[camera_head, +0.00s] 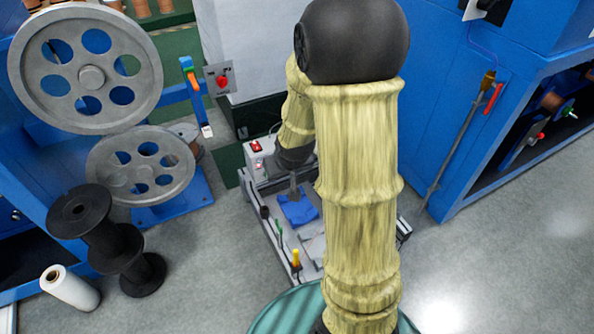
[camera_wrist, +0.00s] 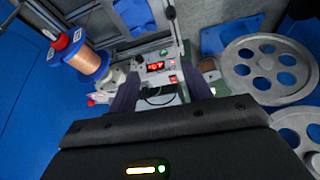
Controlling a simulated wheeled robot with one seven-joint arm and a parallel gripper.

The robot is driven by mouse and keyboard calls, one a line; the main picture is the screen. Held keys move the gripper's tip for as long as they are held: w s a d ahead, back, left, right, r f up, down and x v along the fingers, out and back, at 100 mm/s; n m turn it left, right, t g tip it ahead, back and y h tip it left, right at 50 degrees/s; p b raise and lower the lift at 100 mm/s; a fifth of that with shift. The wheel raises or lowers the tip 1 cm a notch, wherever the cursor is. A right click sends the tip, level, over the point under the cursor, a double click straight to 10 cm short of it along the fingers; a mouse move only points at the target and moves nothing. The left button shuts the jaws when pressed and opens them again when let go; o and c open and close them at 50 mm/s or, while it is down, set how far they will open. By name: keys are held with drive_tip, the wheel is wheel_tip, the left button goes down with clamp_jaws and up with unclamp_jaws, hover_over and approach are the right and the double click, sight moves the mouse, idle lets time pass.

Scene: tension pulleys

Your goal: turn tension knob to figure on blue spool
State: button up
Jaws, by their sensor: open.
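In the wrist view, my gripper (camera_wrist: 161,90) is open, its two dark fingers apart with nothing held between them. I cannot tell which part is the tension knob, and no figure on the spool is readable. In the head view, my arm hides most of the gripper; the panel (camera_head: 257,152) shows beside it.
In the head view, two large grey pulleys (camera_head: 92,78) (camera_head: 140,182) stand at the left above black spools (camera_head: 97,232) and a white roll (camera_head: 66,288). A blue cabinet (camera_head: 430,110) is at the right. Open grey floor (camera_head: 500,240) lies at the lower right.

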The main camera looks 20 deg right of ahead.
drive_tip(key=w+d+f+m+t+y+b, duration=0.1)
drive_tip(key=w+d+f+t, duration=0.1)
drive_tip(key=w+d+f, duration=0.55)
drive_tip(key=w+d+f+m+t+y+b, duration=0.1)
drive_tip(key=w+d+f+t, duration=0.3)
drive_tip(key=f, duration=0.6)
drive_tip(key=s+d+f+m+t, duration=0.2)
drive_tip(key=d+f+m+t, duration=0.1)
drive_tip(key=f, duration=0.3)
drive_tip(key=s+d+f+m+t+y+b, duration=0.1)
drive_tip(key=d+f+m+t, duration=0.1)
drive_tip(key=f, duration=0.5)
drive_tip(key=shift+s+d+f+m+t, duration=0.25)
drive_tip(key=shift+s+d+m+t, duration=0.25)
drive_tip(key=shift+t, duration=0.4)
drive_tip(key=shift+w+a+b, duration=0.15)
drive_tip(key=shift+w+b, duration=0.05)
drive_tip(key=shift+b, duration=0.1)
drive_tip(key=w+a+b, duration=0.2)
drive_tip(key=w+b, duration=0.4)
drive_tip(key=w, duration=1.1)
